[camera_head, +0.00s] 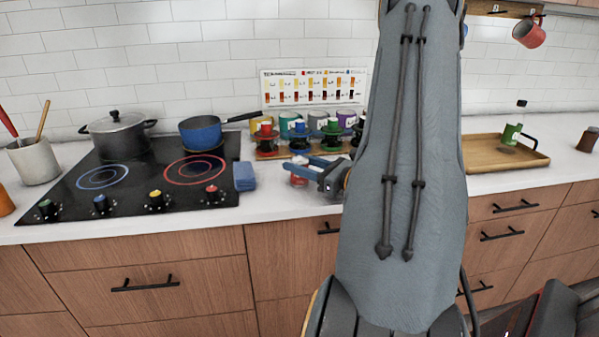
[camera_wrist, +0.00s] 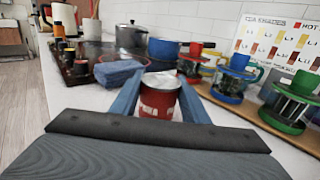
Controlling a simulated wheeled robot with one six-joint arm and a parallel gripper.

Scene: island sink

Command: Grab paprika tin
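The likely paprika tin (camera_wrist: 160,102) is a red can with a pale lid, upright on the white counter in the wrist view. My gripper (camera_wrist: 161,84) has its two blue fingers spread, one on each side of the tin. I cannot make out clear contact between fingers and tin. In the head view, the tin (camera_head: 299,176) is partly hidden by my gripper (camera_head: 314,168), which reaches in low from the right over the counter. The tin's label is too small to read.
A blue sponge (camera_head: 244,176) lies left of the tin beside the black cooktop (camera_head: 125,185). Behind is a wooden rack with several coloured cups and a colour chart (camera_head: 313,88). A blue pan (camera_head: 202,131) stands on the cooktop. A wooden tray (camera_head: 480,155) lies right.

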